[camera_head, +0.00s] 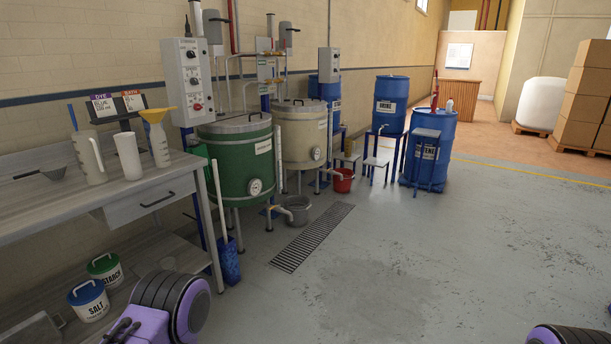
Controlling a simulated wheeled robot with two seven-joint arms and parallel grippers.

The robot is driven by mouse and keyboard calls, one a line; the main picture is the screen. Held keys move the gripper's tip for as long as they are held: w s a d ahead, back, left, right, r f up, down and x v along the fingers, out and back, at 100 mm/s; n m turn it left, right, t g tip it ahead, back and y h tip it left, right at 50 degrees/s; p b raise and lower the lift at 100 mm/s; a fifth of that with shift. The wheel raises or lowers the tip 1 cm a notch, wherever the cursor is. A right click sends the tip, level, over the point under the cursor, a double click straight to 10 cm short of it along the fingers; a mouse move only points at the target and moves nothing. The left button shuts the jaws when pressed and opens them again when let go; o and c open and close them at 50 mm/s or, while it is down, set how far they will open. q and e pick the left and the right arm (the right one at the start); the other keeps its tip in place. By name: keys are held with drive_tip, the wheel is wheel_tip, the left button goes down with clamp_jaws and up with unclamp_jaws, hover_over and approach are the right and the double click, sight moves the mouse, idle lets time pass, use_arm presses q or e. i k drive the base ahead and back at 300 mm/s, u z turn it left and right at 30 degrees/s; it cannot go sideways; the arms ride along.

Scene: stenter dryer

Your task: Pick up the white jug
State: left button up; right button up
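On the grey workbench (60,215) at the left stand several white vessels. One white jug (88,160) has a side handle, and a blue stick shows above it. To its right is a tall plain white beaker-like vessel (128,158). Further right is a white vessel (160,148) with a yellow funnel (156,115) on top. All stand upright and apart from my arms. Purple and black parts of my arms show at the bottom edge, left and right. Neither gripper's fingertips can be made out.
A dark scoop (46,172) lies on the bench and a sign stand (118,105) is behind the vessels. Salt (90,303) and starch (105,271) tubs sit on the lower shelf. A green vat (240,160) stands right of the bench. The floor at centre right is clear.

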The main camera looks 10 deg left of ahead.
sight(87, 143)
drive_tip(key=u, duration=0.4)
drive_tip(key=i, duration=1.8)
drive_tip(key=u, duration=0.75)
